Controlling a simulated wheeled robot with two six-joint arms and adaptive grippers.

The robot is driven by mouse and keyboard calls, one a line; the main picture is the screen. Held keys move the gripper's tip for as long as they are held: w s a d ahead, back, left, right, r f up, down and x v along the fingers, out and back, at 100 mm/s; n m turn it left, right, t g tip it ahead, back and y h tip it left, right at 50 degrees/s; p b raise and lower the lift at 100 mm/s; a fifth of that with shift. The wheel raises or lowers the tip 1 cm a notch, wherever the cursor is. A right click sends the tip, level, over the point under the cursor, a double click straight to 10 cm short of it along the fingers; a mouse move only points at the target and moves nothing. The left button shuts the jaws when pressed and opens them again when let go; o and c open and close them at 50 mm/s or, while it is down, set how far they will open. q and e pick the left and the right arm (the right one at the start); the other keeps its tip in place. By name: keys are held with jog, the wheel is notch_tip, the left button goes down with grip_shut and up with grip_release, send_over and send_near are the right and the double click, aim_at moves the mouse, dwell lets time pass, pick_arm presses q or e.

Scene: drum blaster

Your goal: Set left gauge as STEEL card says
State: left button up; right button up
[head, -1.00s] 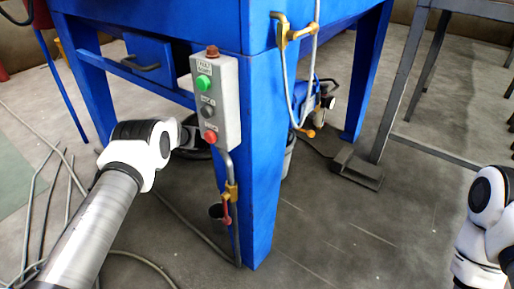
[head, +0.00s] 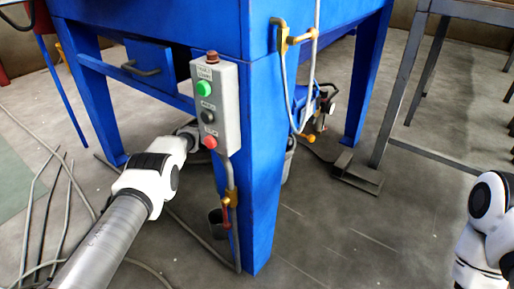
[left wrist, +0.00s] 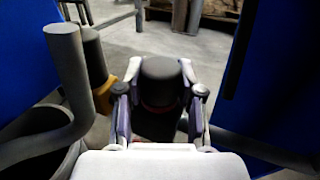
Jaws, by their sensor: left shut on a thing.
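In the left wrist view my left gripper (left wrist: 160,74) is shut on a dark, round-topped knob (left wrist: 161,92). A reddish band shows low on the knob, between the fingers. In the head view my left arm reaches behind the grey control box, which hides the gripper and the knob. Neither a gauge face nor a STEEL card can be made out in these frames. My right arm shows at the right edge of the head view, with its gripper out of the picture.
A blue cabinet (head: 245,185) on legs fills the middle. Its control box (head: 222,105) has a green, a black and a red button. A pipe with a red-handled valve (head: 226,212) runs down the front leg. A foot pedal (head: 356,172) stands on the floor. Hoses lie at left.

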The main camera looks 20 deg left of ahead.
pick_arm(q)
jog(key=o, duration=1.2)
jog(key=shift+d, duration=0.1)
jog(key=shift+c, duration=0.2)
jog(key=shift+t, duration=0.3)
